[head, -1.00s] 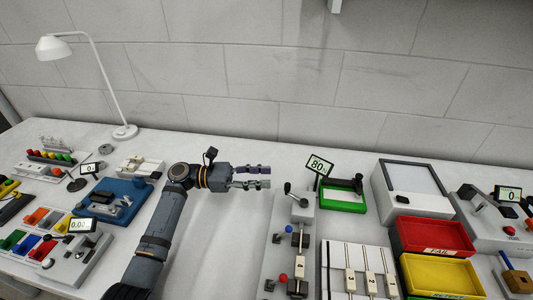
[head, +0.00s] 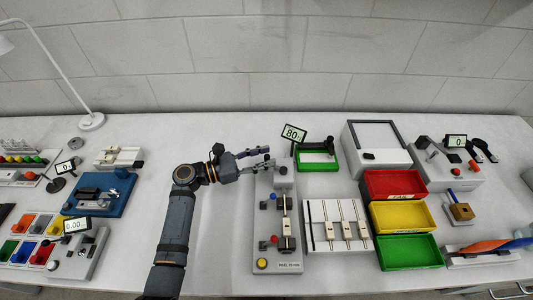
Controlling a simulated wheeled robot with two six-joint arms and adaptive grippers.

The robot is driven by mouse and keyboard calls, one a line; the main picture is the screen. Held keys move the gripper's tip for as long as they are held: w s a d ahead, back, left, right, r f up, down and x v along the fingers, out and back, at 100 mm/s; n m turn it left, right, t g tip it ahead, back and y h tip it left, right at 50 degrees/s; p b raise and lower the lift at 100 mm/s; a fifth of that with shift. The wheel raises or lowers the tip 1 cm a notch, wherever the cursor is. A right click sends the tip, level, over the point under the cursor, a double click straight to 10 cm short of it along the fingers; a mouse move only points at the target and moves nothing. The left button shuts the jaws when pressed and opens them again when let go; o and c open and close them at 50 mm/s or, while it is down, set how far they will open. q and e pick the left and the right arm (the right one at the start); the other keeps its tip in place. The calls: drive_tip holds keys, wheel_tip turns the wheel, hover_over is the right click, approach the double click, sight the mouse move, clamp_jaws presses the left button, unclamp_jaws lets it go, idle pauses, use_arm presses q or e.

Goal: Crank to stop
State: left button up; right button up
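The gantry welder (head: 264,215) is a long pale base at the middle of the bench, with a rail, a carriage, and red, blue and yellow knobs. Its crank (head: 283,170) is at the far end, a grey block with a dark knob. A tilted display (head: 294,133) behind it shows a figure starting with 80. My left gripper (head: 262,159) reaches in from the left with its fingers apart, its tips at the crank end. I cannot tell whether they touch the crank, which they partly hide. My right gripper is out of view.
A slotted slider panel (head: 316,244) and red (head: 405,172), yellow (head: 430,215) and green (head: 437,250) trays stand to the right. A green-framed fixture (head: 318,167) is behind. A blue fixture (head: 120,185) is at left. Bare bench lies left of the welder.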

use_arm(q)
drive_tip(key=shift+w+d, duration=0.2)
drive_tip(key=shift+d, duration=0.35)
drive_tip(key=shift+c, duration=0.3)
clamp_jaws()
